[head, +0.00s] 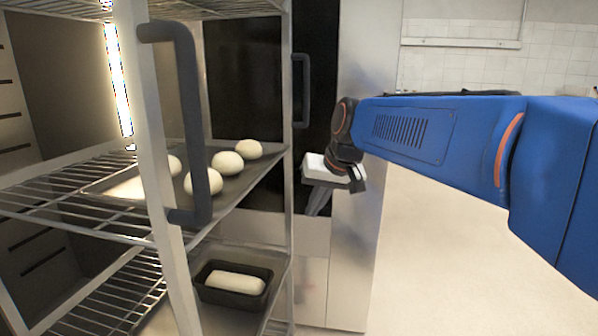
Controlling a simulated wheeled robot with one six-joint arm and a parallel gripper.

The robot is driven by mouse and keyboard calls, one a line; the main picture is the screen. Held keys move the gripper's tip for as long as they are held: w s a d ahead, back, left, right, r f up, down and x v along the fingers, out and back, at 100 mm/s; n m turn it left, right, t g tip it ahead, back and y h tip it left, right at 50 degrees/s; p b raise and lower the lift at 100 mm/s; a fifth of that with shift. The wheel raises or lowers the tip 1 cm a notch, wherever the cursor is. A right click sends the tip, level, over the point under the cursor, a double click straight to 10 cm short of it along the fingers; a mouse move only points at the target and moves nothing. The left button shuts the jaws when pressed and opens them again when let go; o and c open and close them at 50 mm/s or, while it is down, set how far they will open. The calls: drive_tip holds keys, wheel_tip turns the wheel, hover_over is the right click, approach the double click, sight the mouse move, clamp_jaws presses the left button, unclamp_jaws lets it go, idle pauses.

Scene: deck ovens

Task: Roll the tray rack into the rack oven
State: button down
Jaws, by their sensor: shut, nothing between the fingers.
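The tray rack (155,160) stands large at the left in the head view, with steel posts and wire shelves. A dark upright handle (187,120) is on its near left post and a second dark handle (301,90) is on its right post. The oven interior (55,60), with a bright light strip, shows behind the rack. How deep the rack stands in it I cannot tell. My gripper (317,203) is shut and empty, pointing down to the right of the right post, below the second handle. It appears apart from both handles.
A tray with several pale dough balls (227,162) is on the middle shelf. A dark loaf tin (233,285) with dough sits below. A steel panel (358,235) stands close behind my gripper. Pale floor (450,260) at the right is clear.

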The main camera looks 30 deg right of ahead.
drive_tip(key=w+d+r+m+t, duration=0.1)
drive_tip(key=w+d+r+m, duration=0.1)
drive_tip(key=w+d+r, duration=0.35)
drive_tip(key=w+d+r+m, duration=0.1)
drive_tip(key=w+d+r, duration=0.2)
drive_tip(key=w+d, duration=0.5)
drive_tip(key=w+a+f, duration=0.5)
drive_tip(key=w+f, duration=0.3)
drive_tip(key=w, duration=0.1)
drive_tip(key=shift+w+a, duration=0.15)
drive_tip(key=shift+a, duration=0.15)
